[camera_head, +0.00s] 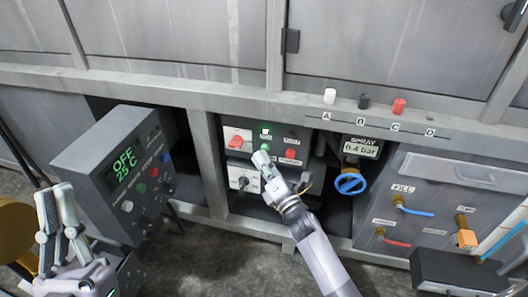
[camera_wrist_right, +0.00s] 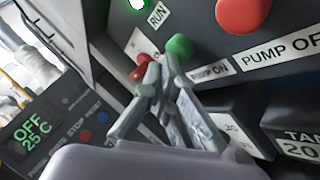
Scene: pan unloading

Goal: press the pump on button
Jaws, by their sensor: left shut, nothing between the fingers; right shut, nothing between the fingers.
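The green pump on button (camera_head: 265,147) is on the dark control panel below the counter. In the right wrist view the same green button (camera_wrist_right: 180,46) stands beside the PUMP ON label (camera_wrist_right: 210,71). My right gripper (camera_head: 261,158) is shut and empty, its tips just in front of the button. In the right wrist view the right fingertips (camera_wrist_right: 160,62) overlap the button's lower left edge; I cannot tell whether they touch it. My left gripper (camera_head: 57,190) is shut and empty at the lower left, far from the button.
The red pump off button (camera_wrist_right: 243,14) is right of the green one. A RUN light (camera_wrist_right: 137,4) glows green above. A control box (camera_head: 118,175) reading OFF 25 C stands at left. A blue valve wheel (camera_head: 350,184) sits to the right of the panel.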

